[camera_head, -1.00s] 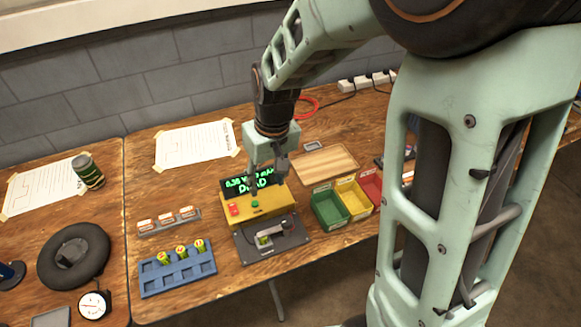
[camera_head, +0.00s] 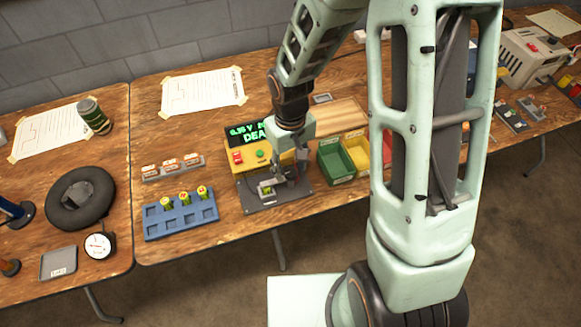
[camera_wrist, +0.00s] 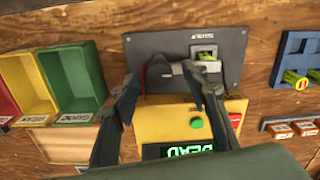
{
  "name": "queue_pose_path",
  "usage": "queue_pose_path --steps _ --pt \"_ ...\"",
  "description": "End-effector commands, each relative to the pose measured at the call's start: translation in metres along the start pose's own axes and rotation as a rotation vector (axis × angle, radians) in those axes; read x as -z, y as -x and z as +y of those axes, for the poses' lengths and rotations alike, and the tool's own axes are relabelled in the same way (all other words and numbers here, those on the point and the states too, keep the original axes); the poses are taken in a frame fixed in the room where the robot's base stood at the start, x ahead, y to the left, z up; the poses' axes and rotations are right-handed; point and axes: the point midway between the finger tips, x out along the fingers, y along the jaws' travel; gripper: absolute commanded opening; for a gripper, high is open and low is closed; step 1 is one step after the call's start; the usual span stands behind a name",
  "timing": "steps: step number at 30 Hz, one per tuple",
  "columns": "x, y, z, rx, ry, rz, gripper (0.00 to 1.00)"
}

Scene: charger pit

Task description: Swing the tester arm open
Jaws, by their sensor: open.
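The tester has a yellow box (camera_wrist: 165,122) with a green button, a red button and a green "DEAD" display (camera_head: 252,134). Its dark plate (camera_head: 247,198) holds a green cell (camera_wrist: 206,56) in a light cradle. The grey tester arm (camera_wrist: 172,69) lies across the plate with its end at the cell; a red wire runs beside its other end. My gripper (camera_wrist: 160,74) is open and empty, low over the plate, also in the head view (camera_head: 285,180). In the wrist view its right finger is close to the arm's cell end; I cannot tell whether they touch.
A blue rack (camera_head: 181,219) with several cells stands left of the tester. Behind it are small labelled blocks (camera_head: 172,168). Green and yellow bins (camera_head: 334,162) stand close on the right, near a wooden board (camera_head: 335,116). The table's front edge is just before the plate.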

Motion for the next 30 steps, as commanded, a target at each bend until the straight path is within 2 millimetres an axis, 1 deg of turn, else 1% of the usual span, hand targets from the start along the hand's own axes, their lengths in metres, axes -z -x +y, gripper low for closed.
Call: queue_pose_path --steps 1,4,12,23,24,30 --pt "-0.0004 -0.0041 -0.0003 0.0 0.001 -0.001 0.42" --pt "0.0 -0.0079 -0.0001 0.0 0.001 0.0 0.42" --pt "0.0001 -0.0085 0.0002 0.0 0.001 0.001 0.42" --pt "0.0002 -0.0082 0.0002 0.0 0.0 0.001 0.02" --pt "0.0002 -0.0082 0.0002 0.0 0.0 0.001 0.0" --pt "0.0002 -0.0081 0.0001 0.0 0.0 0.001 0.0"
